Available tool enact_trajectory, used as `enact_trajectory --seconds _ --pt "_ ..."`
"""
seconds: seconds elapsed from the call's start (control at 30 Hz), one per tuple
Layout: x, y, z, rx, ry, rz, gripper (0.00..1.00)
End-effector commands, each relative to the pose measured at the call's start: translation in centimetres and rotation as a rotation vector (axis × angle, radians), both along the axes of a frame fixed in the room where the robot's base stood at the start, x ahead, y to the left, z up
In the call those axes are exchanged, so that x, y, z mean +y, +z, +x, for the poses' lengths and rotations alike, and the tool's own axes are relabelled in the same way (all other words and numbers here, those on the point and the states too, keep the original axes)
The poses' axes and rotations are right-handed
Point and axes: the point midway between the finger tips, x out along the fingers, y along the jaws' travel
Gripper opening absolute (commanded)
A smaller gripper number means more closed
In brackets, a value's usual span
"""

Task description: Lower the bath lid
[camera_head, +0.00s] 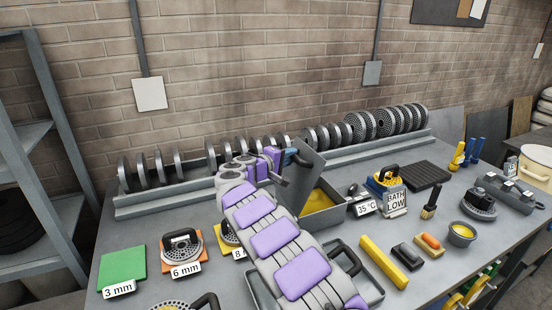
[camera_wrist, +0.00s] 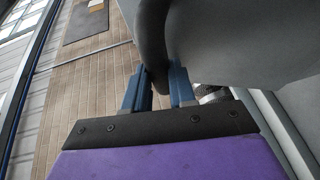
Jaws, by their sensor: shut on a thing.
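The bath (camera_head: 322,221) is a grey metal box with yellow liquid in it, in the middle of the bench. Its grey lid (camera_head: 304,172) stands raised and tilted at the bath's left side, so the liquid shows. In the wrist view the lid (camera_wrist: 235,40) fills the upper right as a broad grey surface. A dark curved handle (camera_wrist: 153,35) stands out from it. My gripper (camera_head: 292,157) is at the lid's upper edge; its blue fingers also show in the wrist view (camera_wrist: 159,88), shut on the handle. The exact contact is partly hidden in the head view.
My purple-padded arm crosses the bench front. A "BATH LOW" sign (camera_head: 395,202) and a "35 °C" tag (camera_head: 366,208) stand right of the bath. A rack (camera_head: 160,201) of ring dies runs behind. A yellow block (camera_head: 383,262) lies in front right.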

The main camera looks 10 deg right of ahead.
Motion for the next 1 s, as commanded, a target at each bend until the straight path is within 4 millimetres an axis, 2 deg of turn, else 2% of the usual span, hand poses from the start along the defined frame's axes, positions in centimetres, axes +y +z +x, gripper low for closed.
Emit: enact_trajectory --seconds 0.1,0.4,0.73,1.0 --pt "-2.2 -0.1 0.5 0.033 -0.002 0.113 0.00" --pt "-6.6 -1.6 1.7 0.106 -0.002 0.372 0.00" --pt "-10.2 -3.9 2.7 0.167 0.001 0.613 0.00" --pt "-12.3 -6.7 3.2 0.217 0.001 0.798 0.00"
